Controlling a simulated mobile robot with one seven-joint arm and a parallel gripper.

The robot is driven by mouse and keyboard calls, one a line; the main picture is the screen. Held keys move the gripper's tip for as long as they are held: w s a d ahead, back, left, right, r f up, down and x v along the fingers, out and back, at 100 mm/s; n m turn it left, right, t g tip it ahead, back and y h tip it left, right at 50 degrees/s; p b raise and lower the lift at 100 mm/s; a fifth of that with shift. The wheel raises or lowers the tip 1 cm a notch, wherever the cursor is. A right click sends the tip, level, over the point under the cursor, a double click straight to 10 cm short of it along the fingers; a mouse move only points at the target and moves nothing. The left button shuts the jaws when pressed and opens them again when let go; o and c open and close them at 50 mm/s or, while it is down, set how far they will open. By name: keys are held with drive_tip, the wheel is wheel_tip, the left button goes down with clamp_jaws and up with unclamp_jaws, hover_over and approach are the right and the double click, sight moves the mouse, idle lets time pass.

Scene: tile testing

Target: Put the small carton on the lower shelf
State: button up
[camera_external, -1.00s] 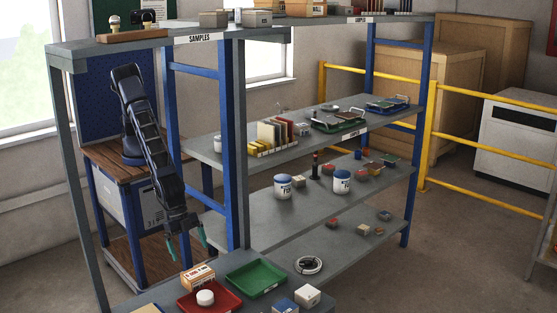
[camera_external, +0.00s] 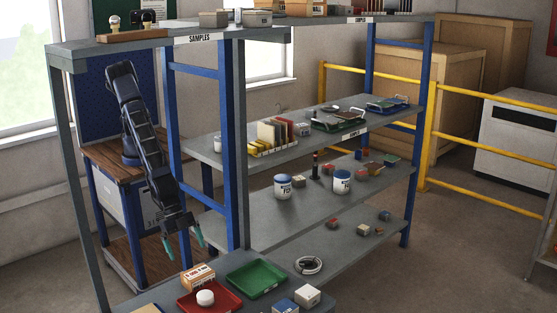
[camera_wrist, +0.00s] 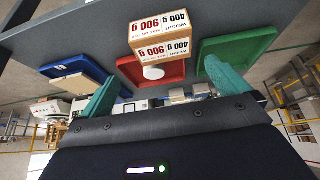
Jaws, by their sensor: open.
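The small carton (camera_external: 198,277), a box with white and orange-brown sides and weight printing, stands on the grey front surface (camera_external: 232,300), at the back edge of the red tray. It also shows in the wrist view (camera_wrist: 160,36), above centre, beyond the fingers. My gripper (camera_external: 184,241) has teal fingers, is open and empty, and hangs above and slightly left of the carton, apart from it. In the wrist view my gripper (camera_wrist: 165,85) spreads its fingers on both sides of the carton's line. A lower shelf (camera_external: 290,243) of the rack runs at the right, with small blocks on it.
A red tray (camera_external: 222,303) holds a white round piece (camera_external: 205,298). A green tray (camera_external: 256,279) lies to its right, with a coiled item (camera_external: 308,265) and small boxes nearby. A blue rack post (camera_external: 231,150) stands right of my arm. Higher shelves hold tins and trays.

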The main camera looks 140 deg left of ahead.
sight(197, 272)
drive_tip(key=shift+w+a+f+t, duration=0.1)
drive_tip(key=shift+w+f+t, duration=0.45)
drive_tip(key=shift+w+f, duration=0.85)
drive_tip(key=shift+w+a+f+t, duration=0.1)
drive_tip(key=shift+w+f+t, duration=0.55)
drive_tip(key=shift+f, duration=1.5)
drive_tip(key=shift+w+f+t, duration=0.4)
drive_tip(key=shift+w+f, duration=0.75)
drive_tip(key=shift+f, duration=0.6)
drive_tip(key=c, duration=1.1)
